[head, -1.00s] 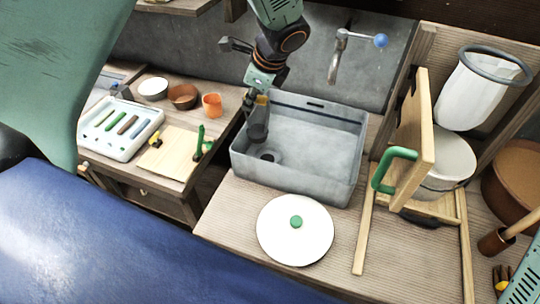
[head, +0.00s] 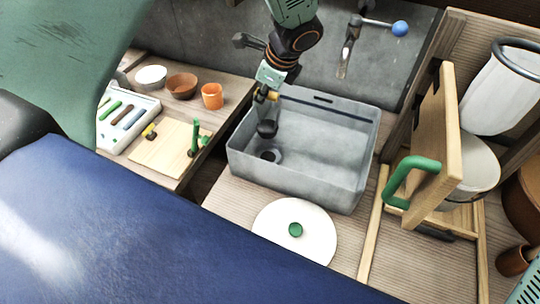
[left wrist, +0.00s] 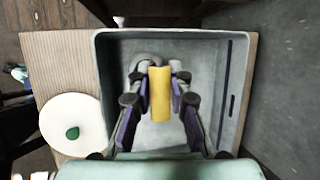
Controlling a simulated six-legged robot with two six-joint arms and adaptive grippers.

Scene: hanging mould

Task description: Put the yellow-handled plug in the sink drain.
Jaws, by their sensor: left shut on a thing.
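The plug has a dark round body (head: 267,128) and a yellow handle (head: 272,96). My left gripper (head: 266,94) is shut on the handle, which also shows between its fingers in the left wrist view (left wrist: 160,93). The plug hangs upright inside the grey sink (head: 335,165), above and slightly behind the dark round drain (head: 270,156) in the head view. A gap shows between plug and drain. In the left wrist view the handle and fingers hide most of what lies below. My right gripper is not in view.
A tap (head: 350,55) with a blue knob stands behind the sink. A white lid (head: 275,222) with a green knob lies in front. A wooden panel (head: 440,130) with a green handle stands at right. A cutting board (head: 165,150) and cups are at left.

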